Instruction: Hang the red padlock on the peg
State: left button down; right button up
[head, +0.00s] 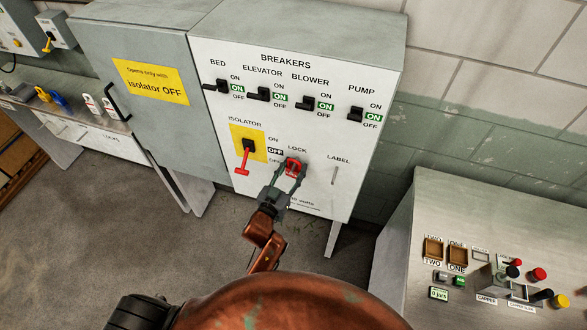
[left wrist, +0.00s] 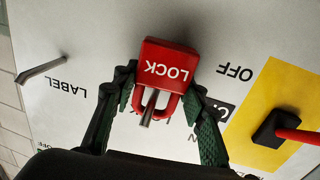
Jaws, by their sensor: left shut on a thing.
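The red padlock (head: 293,165) is at the LOCK spot on the grey breaker cabinet's white front. My left gripper (head: 288,177) is shut on it, with one finger on each side. In the left wrist view the padlock body (left wrist: 165,70), marked LOCK, appears upside down with its U-shaped shackle toward the palm. The grey peg (left wrist: 148,110) shows inside the shackle's loop. I cannot tell whether the shackle rests on it. In the head view the peg is hidden behind the padlock and fingers. My right gripper is not in view.
The isolator's red handle (head: 243,159) points down on its yellow plate, left of the padlock. A bare LABEL peg (head: 335,175) is to the right. Several black breaker switches are above. A control desk (head: 440,210) stands at lower right, and a bench with tags (head: 92,106) at left.

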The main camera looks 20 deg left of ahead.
pick_arm(q)
jog(key=c, duration=1.6)
grip_release()
jog(key=shift+f, duration=0.25)
jog(key=o, duration=0.5)
jog(key=shift+w+f, duration=0.1)
jog(key=shift+w, duration=0.15)
jog(key=shift+c, duration=0.2)
jog(key=shift+s+a, duration=0.1)
jog(key=shift+s, duration=0.05)
